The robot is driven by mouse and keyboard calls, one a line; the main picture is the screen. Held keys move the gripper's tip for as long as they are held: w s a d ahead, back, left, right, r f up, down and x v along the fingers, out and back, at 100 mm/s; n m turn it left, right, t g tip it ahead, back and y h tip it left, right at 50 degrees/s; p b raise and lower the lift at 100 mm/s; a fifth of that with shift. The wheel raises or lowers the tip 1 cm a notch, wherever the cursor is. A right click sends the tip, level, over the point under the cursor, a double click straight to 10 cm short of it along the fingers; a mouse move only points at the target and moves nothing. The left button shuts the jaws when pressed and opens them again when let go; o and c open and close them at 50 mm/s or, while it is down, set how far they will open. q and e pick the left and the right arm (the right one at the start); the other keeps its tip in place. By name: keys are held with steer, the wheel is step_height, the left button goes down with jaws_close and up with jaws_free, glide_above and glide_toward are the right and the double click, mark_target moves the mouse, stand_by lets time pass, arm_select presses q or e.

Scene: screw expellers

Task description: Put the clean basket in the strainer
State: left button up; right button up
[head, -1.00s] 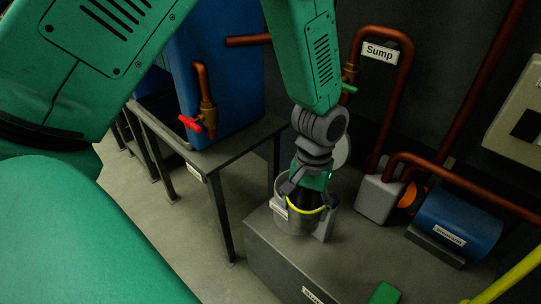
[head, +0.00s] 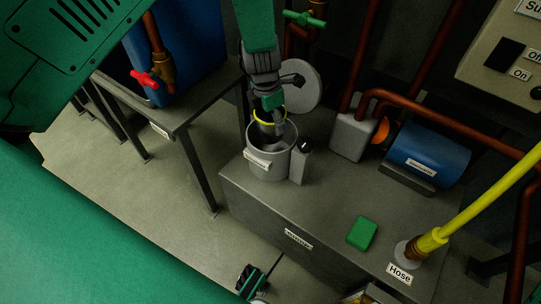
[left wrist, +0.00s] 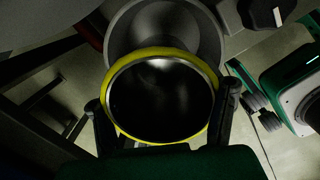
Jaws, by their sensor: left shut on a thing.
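My left gripper (head: 268,103) is shut on the basket, a dark metal cup with a yellow rim (head: 270,122). The basket is upright over the strainer (head: 268,163), a grey open-topped cylinder with a label on its front. The yellow rim is higher than the strainer's rim; I cannot tell whether the basket's bottom is inside. In the left wrist view the gripper's fingers flank the basket (left wrist: 160,98), its inside looks empty, and the strainer's rim (left wrist: 207,32) shows behind it. My right gripper (head: 252,278) seems to show low in the head view, its fingers unclear.
A round grey lid (head: 298,88) stands open behind the strainer. The strainer rests on a grey box (head: 330,205) with a green block (head: 362,233), a blue motor (head: 428,155) and a yellow hose (head: 480,205). A table (head: 180,112) with a blue tank stands left.

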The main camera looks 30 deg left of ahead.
mark_target(273, 143)
arm_select(q)
steer(key=shift+w+d+f, duration=0.1)
steer(key=shift+f, duration=0.35)
steer(key=f+b, duration=0.2)
steer(key=f, duration=0.3)
steer(key=shift+d+f, duration=0.2)
step_height(273, 143, down, 4)
steer(key=shift+a+r+b, duration=0.1)
steer(key=shift+a+b, duration=0.05)
steer(key=shift+b, duration=0.7)
steer(key=shift+c, duration=0.6)
steer(key=o, duration=1.1)
